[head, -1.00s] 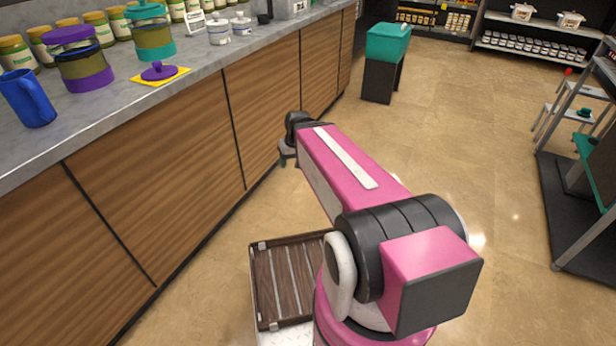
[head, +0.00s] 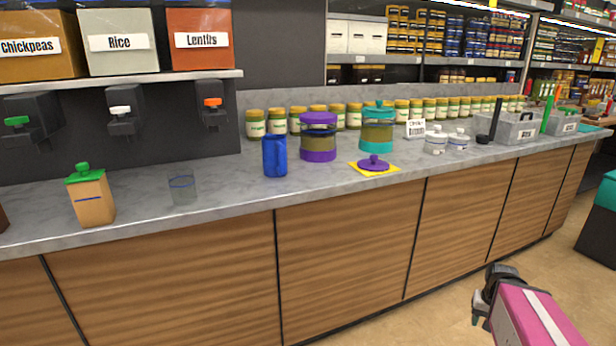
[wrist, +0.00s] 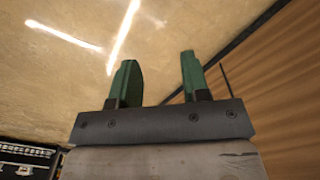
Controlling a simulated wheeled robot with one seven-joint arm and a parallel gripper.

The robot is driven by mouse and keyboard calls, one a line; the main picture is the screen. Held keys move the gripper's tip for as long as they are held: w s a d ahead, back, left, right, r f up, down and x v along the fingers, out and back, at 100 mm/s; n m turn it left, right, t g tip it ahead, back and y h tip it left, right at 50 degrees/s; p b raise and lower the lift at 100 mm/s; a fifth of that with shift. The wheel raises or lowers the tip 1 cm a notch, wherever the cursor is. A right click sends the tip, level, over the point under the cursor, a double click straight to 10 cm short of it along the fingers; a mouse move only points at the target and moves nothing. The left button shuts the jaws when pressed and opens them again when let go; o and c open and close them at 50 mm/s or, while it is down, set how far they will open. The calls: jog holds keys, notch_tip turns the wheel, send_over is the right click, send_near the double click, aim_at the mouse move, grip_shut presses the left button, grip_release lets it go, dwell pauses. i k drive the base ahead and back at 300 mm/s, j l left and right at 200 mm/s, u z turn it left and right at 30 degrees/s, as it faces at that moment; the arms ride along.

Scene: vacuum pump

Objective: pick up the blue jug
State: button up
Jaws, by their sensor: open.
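The blue jug (head: 275,156) stands upright on the grey counter (head: 240,192), close to its front edge. Its handle cannot be made out in the head view now. My gripper (head: 482,308) is low in front of the wooden cabinet doors, below the counter and well to the right of the jug. In the wrist view my gripper (wrist: 160,80) has its two green fingers apart with nothing between them. The jug is not in the wrist view.
A purple-lidded jar (head: 318,138) stands just right of the jug, with a purple lid on a yellow mat (head: 392,169) beyond. Bare counter lies between cup and jug.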

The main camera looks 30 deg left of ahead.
aim_at(275, 146)
jog(key=u, duration=1.85)
